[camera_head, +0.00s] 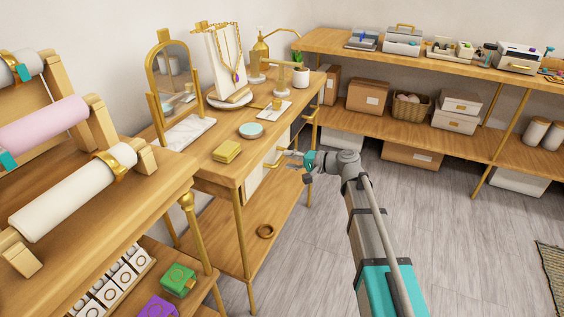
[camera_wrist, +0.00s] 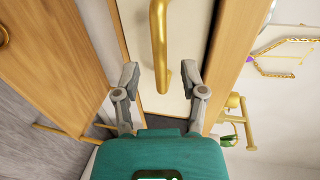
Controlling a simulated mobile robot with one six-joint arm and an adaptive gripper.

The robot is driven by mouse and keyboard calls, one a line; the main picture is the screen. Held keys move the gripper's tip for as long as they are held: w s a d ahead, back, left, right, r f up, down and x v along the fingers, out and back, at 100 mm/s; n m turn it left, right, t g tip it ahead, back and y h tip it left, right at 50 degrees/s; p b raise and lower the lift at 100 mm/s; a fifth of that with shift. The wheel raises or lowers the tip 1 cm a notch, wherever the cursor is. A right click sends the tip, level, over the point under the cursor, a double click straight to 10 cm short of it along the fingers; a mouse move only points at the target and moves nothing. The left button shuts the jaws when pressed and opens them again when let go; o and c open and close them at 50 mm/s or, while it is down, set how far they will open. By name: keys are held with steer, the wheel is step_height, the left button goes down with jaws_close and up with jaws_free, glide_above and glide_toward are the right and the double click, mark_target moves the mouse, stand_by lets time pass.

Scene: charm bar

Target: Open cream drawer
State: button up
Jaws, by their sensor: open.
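The cream drawer (camera_head: 253,180) sits under the top of the wooden table, and its front is partly hidden in the head view. In the wrist view its cream front (camera_wrist: 181,102) fills the middle. Its long gold handle (camera_wrist: 160,45) runs down from the top edge; the handle also shows in the head view (camera_head: 272,160). My gripper (camera_wrist: 164,82) is open, with one finger on each side of the handle's near end and clear gaps between. In the head view my gripper (camera_head: 291,159) is beside the drawer front. The drawer looks shut.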

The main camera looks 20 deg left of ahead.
mark_target(281, 158)
steer(key=shift+x, duration=1.6)
jaws_close()
steer(key=shift+d, duration=0.2)
steer(key=shift+a, duration=0.15)
